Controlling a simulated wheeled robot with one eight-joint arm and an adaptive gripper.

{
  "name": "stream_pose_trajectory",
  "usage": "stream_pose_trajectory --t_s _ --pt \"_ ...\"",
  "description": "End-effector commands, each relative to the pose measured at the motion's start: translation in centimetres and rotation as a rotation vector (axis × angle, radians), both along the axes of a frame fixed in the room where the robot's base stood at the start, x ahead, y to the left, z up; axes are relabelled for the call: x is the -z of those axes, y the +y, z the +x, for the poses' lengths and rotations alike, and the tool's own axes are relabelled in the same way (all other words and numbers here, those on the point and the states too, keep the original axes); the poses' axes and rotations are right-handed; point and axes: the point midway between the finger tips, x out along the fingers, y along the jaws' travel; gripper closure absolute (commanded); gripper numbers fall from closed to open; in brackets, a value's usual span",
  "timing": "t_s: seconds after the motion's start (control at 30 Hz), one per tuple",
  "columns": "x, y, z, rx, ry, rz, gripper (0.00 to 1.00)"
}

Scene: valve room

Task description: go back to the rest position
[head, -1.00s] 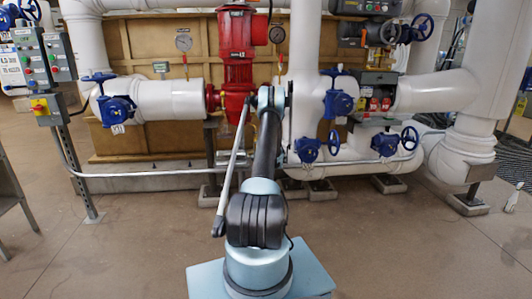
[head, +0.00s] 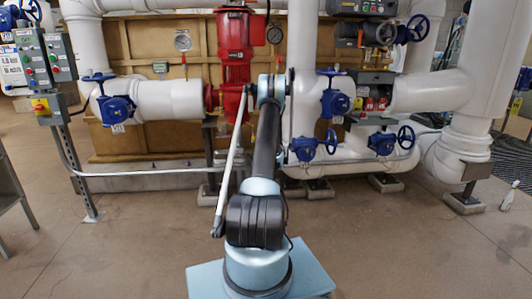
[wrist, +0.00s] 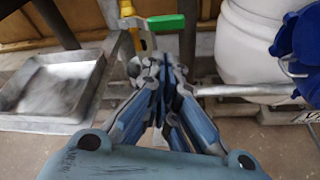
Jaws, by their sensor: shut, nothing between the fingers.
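My gripper (wrist: 162,72) shows in the wrist view with its grey and blue fingers drawn together, empty. In the head view my arm stands in the middle and points toward the pipes; its own links hide the gripper there. In the wrist view a green handle (wrist: 166,22) on a yellow fitting (wrist: 138,30) lies just beyond the fingertips. I cannot tell how wide the gap to it is.
A red pump (head: 234,50) stands behind my arm. White pipes with blue valves (head: 336,102) are to its right, a blue valve (head: 117,108) to its left. A metal tray (wrist: 58,85) is left of the gripper. The floor (head: 130,240) around my base is open.

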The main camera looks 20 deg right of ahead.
Motion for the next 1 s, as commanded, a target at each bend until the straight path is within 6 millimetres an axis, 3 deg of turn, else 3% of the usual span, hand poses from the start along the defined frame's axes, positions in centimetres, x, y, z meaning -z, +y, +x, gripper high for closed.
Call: stream_pose_trajectory --t_s 0.67,0.77,1.0 --pt "-0.7 0.1 -0.4 0.005 -0.007 0.006 1.00" --pt "-2.7 0.6 -0.3 0.018 -0.035 0.031 1.00" --pt "-12.3 2.7 -0.4 0.096 -0.179 0.175 1.00"
